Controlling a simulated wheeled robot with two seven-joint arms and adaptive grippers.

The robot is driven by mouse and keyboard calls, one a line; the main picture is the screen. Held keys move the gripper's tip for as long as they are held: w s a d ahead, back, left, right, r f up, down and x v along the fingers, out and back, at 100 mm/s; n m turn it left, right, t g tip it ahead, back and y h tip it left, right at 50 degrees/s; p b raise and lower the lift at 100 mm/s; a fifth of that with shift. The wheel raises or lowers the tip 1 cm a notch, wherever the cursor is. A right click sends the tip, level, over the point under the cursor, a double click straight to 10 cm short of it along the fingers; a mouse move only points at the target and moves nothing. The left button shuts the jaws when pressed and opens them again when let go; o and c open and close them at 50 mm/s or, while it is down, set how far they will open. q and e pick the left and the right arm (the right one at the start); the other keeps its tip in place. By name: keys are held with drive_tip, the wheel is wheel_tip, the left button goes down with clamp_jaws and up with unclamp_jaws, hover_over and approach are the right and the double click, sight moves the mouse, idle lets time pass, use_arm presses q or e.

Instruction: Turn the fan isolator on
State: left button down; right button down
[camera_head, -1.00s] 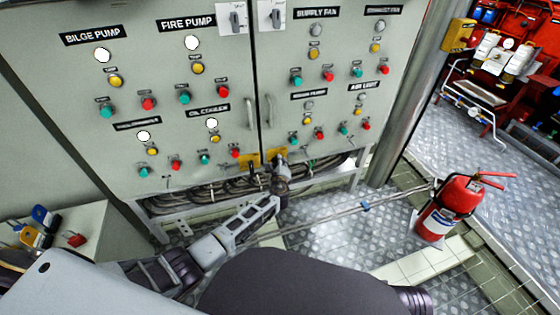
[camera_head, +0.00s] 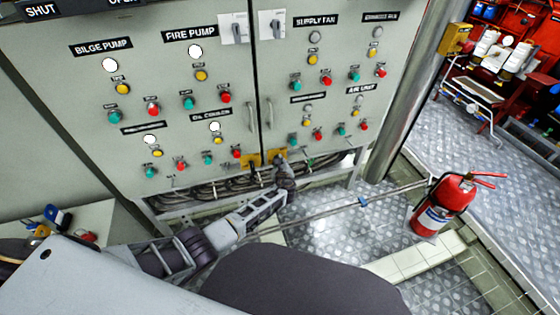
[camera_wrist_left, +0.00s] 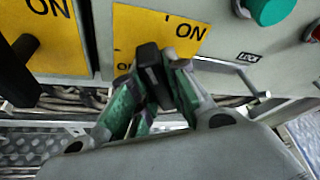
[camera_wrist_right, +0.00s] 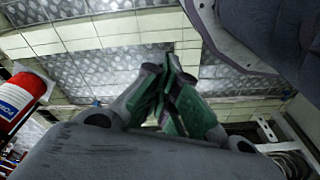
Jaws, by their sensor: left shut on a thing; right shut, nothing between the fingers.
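A yellow isolator plate (camera_head: 278,155) sits low on the right-hand cabinet, below the supply fan controls. It also shows in the left wrist view (camera_wrist_left: 140,27), marked ON at its upper right. A black handle (camera_wrist_left: 152,65) stands out from this plate. My left gripper (camera_head: 281,163) is at the plate, its green-padded fingers (camera_wrist_left: 165,75) shut around the handle, which looks nearly upright and slightly tilted. My right gripper (camera_wrist_right: 170,75) is shut and empty, away from the cabinet, over the floor.
A second yellow plate (camera_wrist_left: 60,45) with a black handle (camera_wrist_left: 18,65) is close by on the left. Cables (camera_head: 210,188) run under the cabinets. Push buttons and lamps cover the cabinet fronts. A red fire extinguisher (camera_head: 440,208) stands on the floor to the right.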

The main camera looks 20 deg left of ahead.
use_arm(q)
drive_tip(key=shift+m+p, duration=0.4)
drive_tip(key=shift+p, duration=0.05)
drive_tip(key=shift+m+g+y+p, duration=0.4)
drive_tip(key=shift+m+g+p, duration=0.1)
drive_tip(key=shift+m, duration=0.1)
drive_tip(key=shift+m+y, duration=0.3)
drive_tip(key=shift+m, duration=0.1)
drive_tip(key=shift+m+g+p, duration=0.35)
drive_tip(key=shift+m+g, duration=0.15)
drive_tip(key=shift+m, duration=0.1)
use_arm(e)
wheel_tip(320, 180, down, 8)
drive_tip(key=s+d, duration=0.1)
drive_tip(key=d, duration=0.1)
drive_tip(key=shift+s+d+f+t, duration=0.15)
drive_tip(key=shift+s+d+t, duration=0.05)
drive_tip(key=shift+t, duration=0.1)
use_arm(q)
drive_tip(key=shift+y, duration=0.3)
use_arm(e)
drive_tip(key=shift+f, duration=0.1)
drive_tip(key=shift+s+f, duration=0.1)
